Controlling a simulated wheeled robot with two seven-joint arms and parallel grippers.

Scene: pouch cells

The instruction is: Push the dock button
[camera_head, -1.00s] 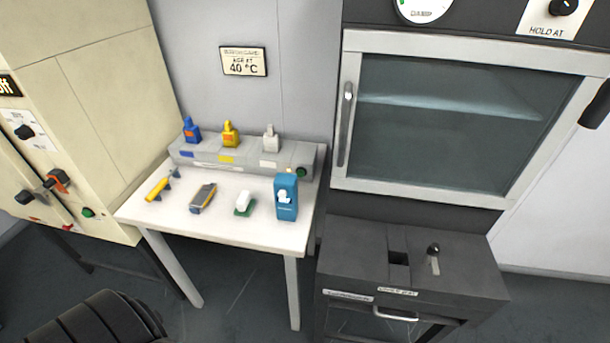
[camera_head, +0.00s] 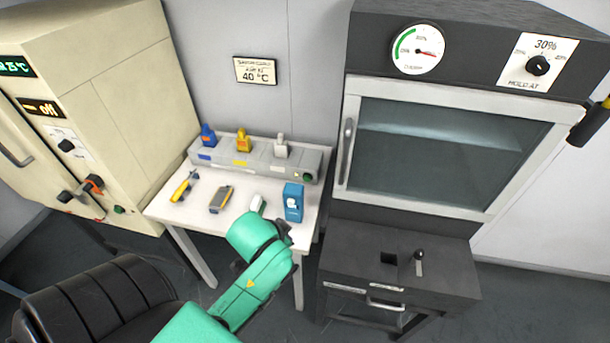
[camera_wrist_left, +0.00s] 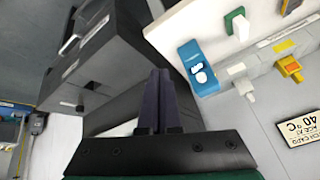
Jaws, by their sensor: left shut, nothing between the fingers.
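The dock (camera_wrist_left: 262,68) also shows in the left wrist view, where I cannot make out the button. My left arm reaches to the table's front edge in the head view, with its fingers mostly hidden there. In the left wrist view my left gripper (camera_wrist_left: 158,75) is shut and empty, apart from the blue box (camera_wrist_left: 199,66). My right gripper is not in view.
The blue box (camera_head: 293,202) stands on the table in front of the button. A yellow tool (camera_head: 183,187), a grey-yellow item (camera_head: 221,199) and a white block (camera_head: 257,204) lie leftward. A beige cabinet (camera_head: 115,110) stands left; a dark glass-fronted cabinet (camera_head: 432,145) stands right.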

